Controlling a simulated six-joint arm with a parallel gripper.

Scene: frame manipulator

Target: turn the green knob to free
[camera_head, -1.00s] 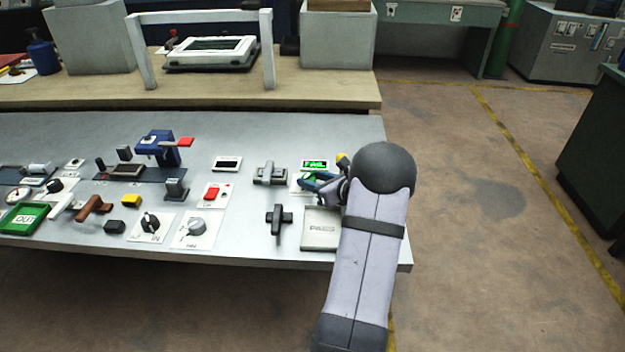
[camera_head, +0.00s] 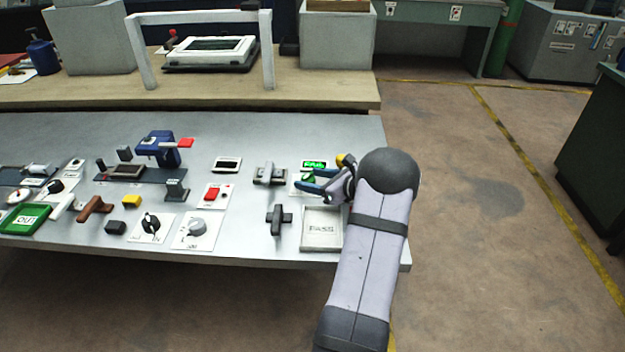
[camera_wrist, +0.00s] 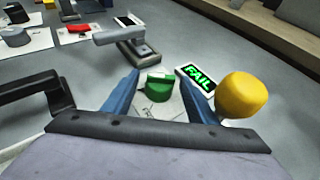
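The green knob (camera_wrist: 159,86) sits on a white plate (camera_wrist: 158,108) in the wrist view, between and beyond the two blue fingertips. A raised bar runs across its top; marks on the plate are too small to read. In the head view the knob (camera_head: 308,178) is small and partly hidden by my gripper. My gripper (camera_head: 309,182) is open, its blue fingers apart on either side of the knob in the wrist view (camera_wrist: 165,88). I cannot tell whether either finger touches it. A display reading FAIL in green (camera_wrist: 197,78) lies just right of the knob.
A grey handle on a block (camera_wrist: 130,40) stands behind and left of the knob. A dark handle (camera_wrist: 32,90) is at the left. A yellow ball-shaped part (camera_wrist: 241,95) is close at the right. A tray marked PASS (camera_head: 322,229) lies nearer the panel's front edge.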

